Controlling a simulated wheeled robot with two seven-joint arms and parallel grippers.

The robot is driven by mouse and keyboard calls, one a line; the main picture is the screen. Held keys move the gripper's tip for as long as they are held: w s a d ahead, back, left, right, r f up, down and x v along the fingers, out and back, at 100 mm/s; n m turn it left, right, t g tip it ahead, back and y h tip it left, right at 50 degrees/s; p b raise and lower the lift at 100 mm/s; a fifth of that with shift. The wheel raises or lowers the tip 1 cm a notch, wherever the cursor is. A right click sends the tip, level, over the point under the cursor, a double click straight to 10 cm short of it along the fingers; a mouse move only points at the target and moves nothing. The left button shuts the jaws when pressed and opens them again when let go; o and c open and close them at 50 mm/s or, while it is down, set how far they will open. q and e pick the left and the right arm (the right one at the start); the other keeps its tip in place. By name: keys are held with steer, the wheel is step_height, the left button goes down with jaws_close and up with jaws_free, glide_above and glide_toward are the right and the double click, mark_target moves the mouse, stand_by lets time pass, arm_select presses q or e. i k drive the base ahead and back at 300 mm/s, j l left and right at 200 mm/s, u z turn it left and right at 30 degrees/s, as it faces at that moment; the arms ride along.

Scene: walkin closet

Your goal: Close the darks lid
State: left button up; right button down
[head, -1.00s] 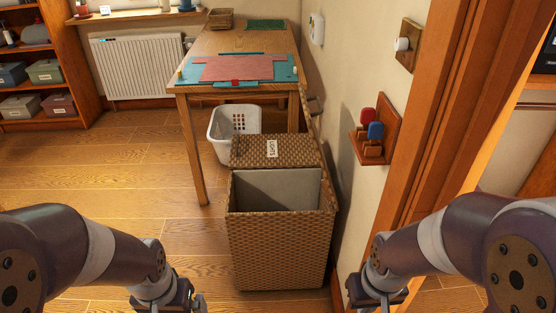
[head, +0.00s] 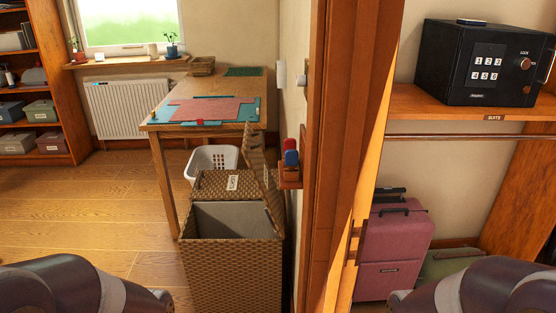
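The woven brown hamper (head: 232,280) stands on the floor beside the door frame. Its front compartment (head: 235,218) is open and shows a grey lining. A raised woven lid (head: 262,185) stands up along the hamper's right side; I see no label on it. The back compartment's lid (head: 215,184) lies flat, shut, with a white label that seems to read LIGHTS. Only my arm links show in the bottom corners, on either side of the hamper. Both grippers are outside the head view.
A wooden table (head: 198,127) with a cutting mat stands behind the hamper, a white basket (head: 212,160) beneath it. The door frame (head: 340,150) rises close on the right. Beyond it are a black safe (head: 475,62) and a pink suitcase (head: 393,250). The floor to the left is clear.

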mark_target(251, 151)
steer(key=i+j+z, duration=0.15)
steer(key=z, duration=0.25)
steer(key=i+j+z, duration=0.15)
steer(key=j+z, duration=0.25)
steer(key=i+j+z, duration=0.1)
steer(key=z, duration=0.3)
steer(key=j+z, duration=0.4)
